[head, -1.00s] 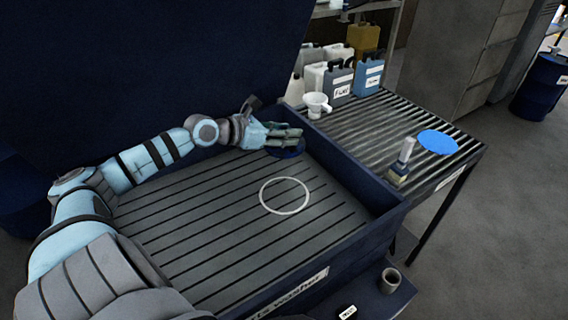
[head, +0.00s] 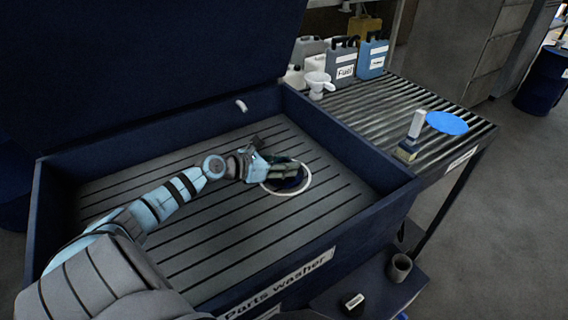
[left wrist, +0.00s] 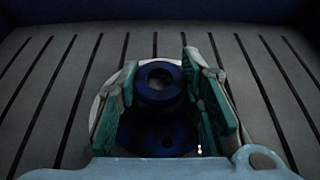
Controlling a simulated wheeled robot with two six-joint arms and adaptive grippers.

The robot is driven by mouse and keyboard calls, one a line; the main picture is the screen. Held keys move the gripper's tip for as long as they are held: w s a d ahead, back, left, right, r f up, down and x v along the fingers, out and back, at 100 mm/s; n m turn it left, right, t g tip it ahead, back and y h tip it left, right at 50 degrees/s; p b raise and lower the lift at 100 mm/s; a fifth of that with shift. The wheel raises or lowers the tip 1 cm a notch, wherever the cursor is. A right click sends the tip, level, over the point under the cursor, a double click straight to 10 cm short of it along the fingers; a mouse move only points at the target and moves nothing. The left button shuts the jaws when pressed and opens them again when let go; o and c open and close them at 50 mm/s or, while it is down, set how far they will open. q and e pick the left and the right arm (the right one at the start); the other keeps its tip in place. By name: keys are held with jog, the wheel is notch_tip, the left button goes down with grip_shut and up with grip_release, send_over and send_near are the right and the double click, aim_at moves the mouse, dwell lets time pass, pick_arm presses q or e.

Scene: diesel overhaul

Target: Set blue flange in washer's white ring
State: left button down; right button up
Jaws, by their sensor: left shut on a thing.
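The dark blue flange (head: 291,184) is in my left gripper (head: 283,173), over the white ring (head: 309,177) on the washer floor. In the left wrist view the flange (left wrist: 160,113) has a round hub with a central hole and a wider base with bolt holes. The left gripper's green-padded fingers (left wrist: 165,100) are shut on it from both sides. The white ring (left wrist: 98,103) shows to the left of the flange there, and its far side is partly hidden. I cannot tell whether the flange touches the floor. My right gripper is not in view.
The parts washer (head: 352,205) has raised dark blue walls and a slatted floor, clear around the ring. To its right a slatted table (head: 400,97) carries a white funnel (head: 318,84), jugs (head: 341,62), a brush (head: 412,138) and a bright blue disc (head: 447,122).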

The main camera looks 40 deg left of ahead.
aim_at(270, 179)
pick_arm(q)
jog(key=c, duration=1.1)
grip_release()
jog(key=p+v, duration=0.2)
jog(key=v, duration=0.3)
jog(key=shift+s+r, duration=0.25)
jog(key=p+v, duration=0.6)
jog(key=p, duration=0.3)
jog(key=shift+w+a+r, duration=0.1)
jog(key=shift+s+p, duration=0.35)
jog(key=shift+p, duration=0.05)
jog(key=shift+a, duration=0.1)
